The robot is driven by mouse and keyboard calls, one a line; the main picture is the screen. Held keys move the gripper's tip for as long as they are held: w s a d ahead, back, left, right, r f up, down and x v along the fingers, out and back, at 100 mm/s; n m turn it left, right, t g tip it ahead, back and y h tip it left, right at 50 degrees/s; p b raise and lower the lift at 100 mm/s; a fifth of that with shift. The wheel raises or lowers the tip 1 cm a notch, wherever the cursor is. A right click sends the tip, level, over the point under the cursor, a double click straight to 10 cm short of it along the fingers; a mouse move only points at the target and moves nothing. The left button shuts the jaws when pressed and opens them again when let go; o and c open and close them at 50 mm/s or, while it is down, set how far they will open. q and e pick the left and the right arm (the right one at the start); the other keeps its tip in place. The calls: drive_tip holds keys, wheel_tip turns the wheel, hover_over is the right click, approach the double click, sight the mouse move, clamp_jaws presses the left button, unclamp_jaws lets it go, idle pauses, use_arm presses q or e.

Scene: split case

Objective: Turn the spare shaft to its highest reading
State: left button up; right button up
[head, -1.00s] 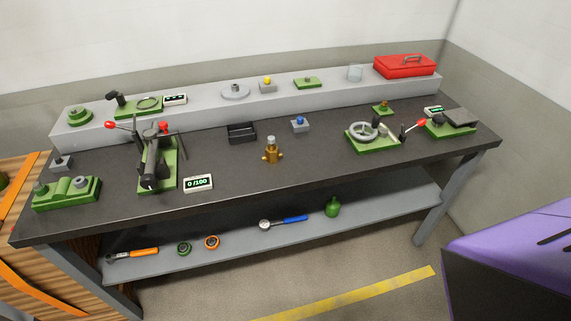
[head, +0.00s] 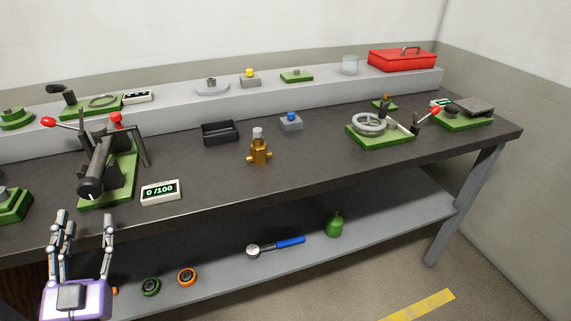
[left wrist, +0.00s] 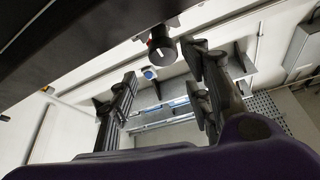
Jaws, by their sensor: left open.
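No label marks out the spare shaft, so I cannot tell for certain which part it is. A black cylinder (head: 91,184) lies in a green fixture (head: 122,180) at the left of the bench, with red-tipped levers. A display (head: 161,192) beside it reads 0 /100. My left gripper (head: 84,217) is open and empty at the lower left, in front of the bench edge and below the cylinder's near end in the picture. In the left wrist view a round black end with a white mark (left wrist: 162,43) shows beyond the open fingers (left wrist: 160,75). My right gripper is out of view.
A brass fitting (head: 259,150), a black tray (head: 220,133) and a grey block with a blue button (head: 291,122) stand mid-bench. A green handwheel fixture (head: 380,130) stands to the right. The raised shelf (head: 320,83) holds other devices. Bench front centre is clear.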

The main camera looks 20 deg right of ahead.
sight(93, 195)
use_arm(q)
drive_tip(key=x, duration=0.4)
drive_tip(key=shift+w+f, duration=0.15)
drive_tip(key=shift+w, duration=0.05)
drive_tip(key=x, duration=0.3)
drive_tip(key=shift+w+p, duration=0.2)
drive_tip(key=shift+p, duration=0.1)
drive_tip(key=shift+w+d+r, duration=0.1)
drive_tip(key=shift+w+r, duration=0.2)
drive_tip(key=shift+w, duration=0.2)
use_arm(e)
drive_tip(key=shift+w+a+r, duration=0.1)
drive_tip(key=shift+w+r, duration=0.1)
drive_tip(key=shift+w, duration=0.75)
use_arm(q)
drive_tip(key=c, duration=1)
drive_tip(key=shift+f, duration=0.1)
drive_tip(key=shift+c, duration=0.2)
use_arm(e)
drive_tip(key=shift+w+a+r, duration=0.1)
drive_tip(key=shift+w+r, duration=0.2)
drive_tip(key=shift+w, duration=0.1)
use_arm(q)
drive_tip(key=shift+d, duration=0.1)
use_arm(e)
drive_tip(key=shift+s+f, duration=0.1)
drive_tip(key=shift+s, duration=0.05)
use_arm(q)
drive_tip(key=shift+m+p, duration=0.3)
drive_tip(key=shift+m, duration=0.2)
